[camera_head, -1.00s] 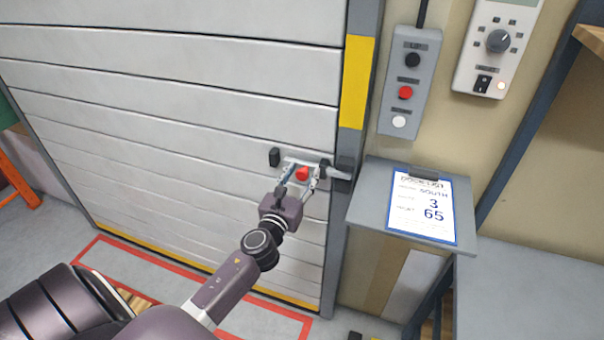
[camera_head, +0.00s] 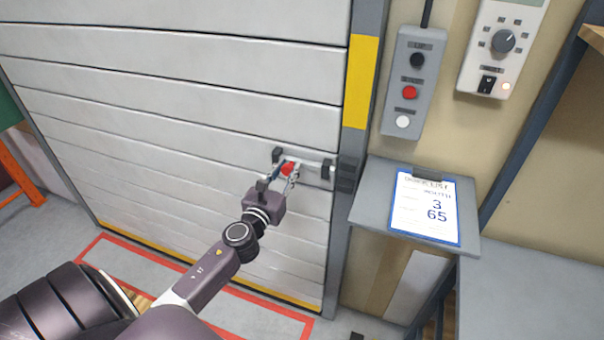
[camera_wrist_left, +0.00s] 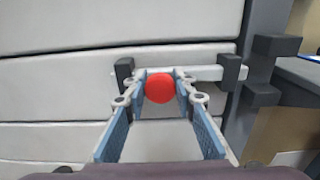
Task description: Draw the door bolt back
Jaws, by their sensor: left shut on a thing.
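The door bolt (camera_head: 313,163) is a pale horizontal bar with a red knob (camera_head: 288,169), held in two dark brackets on the grey door (camera_head: 190,125). My left gripper (camera_head: 286,170) is shut on the red knob, which lies close to the left bracket (camera_wrist_left: 124,75). In the left wrist view the two fingers stand on either side of the round knob (camera_wrist_left: 159,88). The bar's right end (camera_wrist_left: 245,73) sticks out just past the right bracket (camera_wrist_left: 229,70). It appears short of the dark keeper (camera_head: 347,173) on the door frame. My right gripper is not in view.
A control box (camera_head: 409,85) with black, red and white buttons hangs right of the door frame, beside a dial panel (camera_head: 502,45). A grey shelf (camera_head: 373,205) with a clipboard (camera_head: 424,208) juts out below. A red outline (camera_head: 262,302) marks the floor.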

